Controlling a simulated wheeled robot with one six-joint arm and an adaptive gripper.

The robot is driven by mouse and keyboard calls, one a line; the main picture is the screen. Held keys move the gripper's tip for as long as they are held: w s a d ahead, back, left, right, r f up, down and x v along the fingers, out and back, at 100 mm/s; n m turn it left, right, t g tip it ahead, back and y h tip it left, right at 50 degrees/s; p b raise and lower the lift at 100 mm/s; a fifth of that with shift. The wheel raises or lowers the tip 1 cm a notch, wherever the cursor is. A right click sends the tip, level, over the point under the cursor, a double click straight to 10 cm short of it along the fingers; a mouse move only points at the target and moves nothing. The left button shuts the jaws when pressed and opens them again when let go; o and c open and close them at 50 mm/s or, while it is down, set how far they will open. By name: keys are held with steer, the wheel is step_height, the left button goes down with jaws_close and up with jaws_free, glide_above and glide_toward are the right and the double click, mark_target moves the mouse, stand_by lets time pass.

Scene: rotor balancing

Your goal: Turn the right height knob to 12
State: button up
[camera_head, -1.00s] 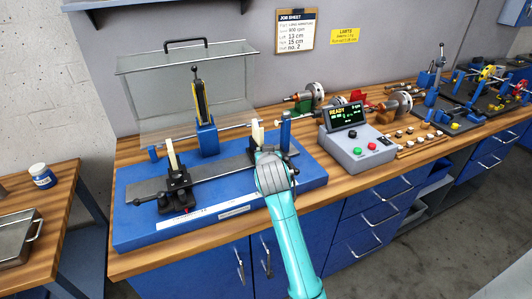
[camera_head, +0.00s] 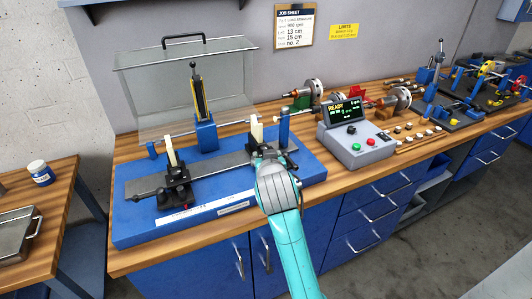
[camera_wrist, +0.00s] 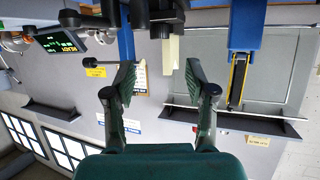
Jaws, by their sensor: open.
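The right support (camera_head: 257,134) of the balancing machine stands on the blue base (camera_head: 130,228), with a pale upright post and a dark carriage. My gripper (camera_head: 266,152) is in front of this carriage and hides much of it. In the wrist view, which looks upside down, my gripper (camera_wrist: 160,78) is open with nothing between its fingers. The pale post (camera_wrist: 172,55) and dark carriage (camera_wrist: 150,14) show beyond the fingers, near the top. A black rod with a ball end (camera_wrist: 92,62) lies left of the fingers. I cannot tell the height knob or its reading.
The left support (camera_head: 173,178) stands on the same base. A clear guard (camera_head: 150,95) is raised behind. A control box (camera_head: 357,150) with a lit display stands right of the base. A job sheet (camera_head: 294,26) hangs on the wall. Rotors (camera_head: 308,92) lie at the back.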

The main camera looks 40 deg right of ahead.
steer(key=shift+v, duration=1.15)
